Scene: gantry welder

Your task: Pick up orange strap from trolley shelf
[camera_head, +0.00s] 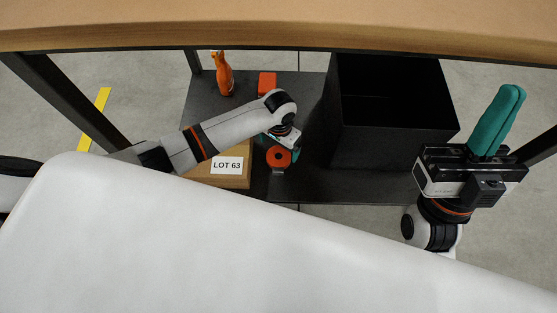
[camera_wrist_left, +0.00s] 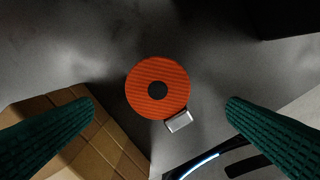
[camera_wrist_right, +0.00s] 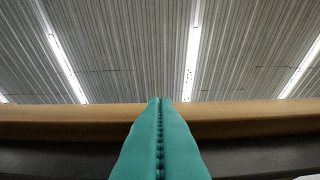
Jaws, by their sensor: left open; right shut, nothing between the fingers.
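The orange strap (camera_head: 279,158) is a rolled coil with a dark centre, lying on the dark trolley shelf (camera_head: 330,184). In the left wrist view the strap (camera_wrist_left: 157,90) shows ribbed webbing and a silver buckle (camera_wrist_left: 179,121) at its lower right. My left gripper (camera_wrist_left: 160,108) is open above the strap, with a green finger on each side and apart from it. In the head view my left arm partly hides this gripper. My right gripper (camera_head: 512,90) is shut and empty, pointing up at the right; its green fingers (camera_wrist_right: 160,135) touch each other.
A cardboard box (camera_head: 236,176) labelled LOT 63 stands left of the strap. A black open bin (camera_head: 385,145) is to its right. An orange bottle (camera_head: 223,75) and an orange block (camera_head: 267,82) stand further back. A wooden top (camera_head: 280,25) spans above the shelf.

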